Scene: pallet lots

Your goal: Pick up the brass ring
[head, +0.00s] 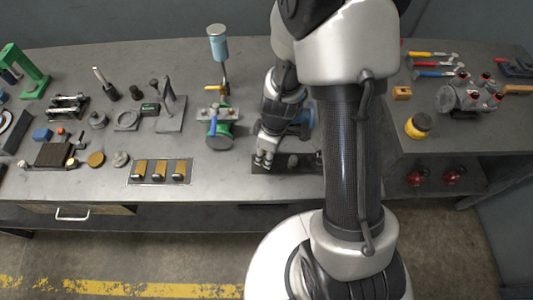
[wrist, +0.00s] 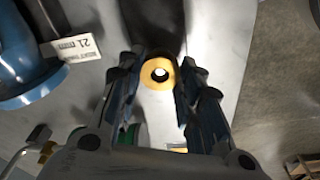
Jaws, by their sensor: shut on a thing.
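The brass ring (wrist: 149,80) shows in the wrist view as a flat yellow disc with a round hole, between the two ridged fingers near their tips. My gripper (wrist: 158,65) is closed in on it from both sides. In the head view my gripper (head: 264,162) is low at the front of the bench, over the left end of a dark plate (head: 285,171). The ring cannot be made out there, hidden by the gripper. Whether the ring touches the surface beneath is unclear.
In the wrist view a blue object (wrist: 25,85) and a white label (wrist: 75,48) are at left. In the head view a green-based fixture (head: 219,141) stands left of my gripper, and a panel with brass strips (head: 160,171) lies farther left.

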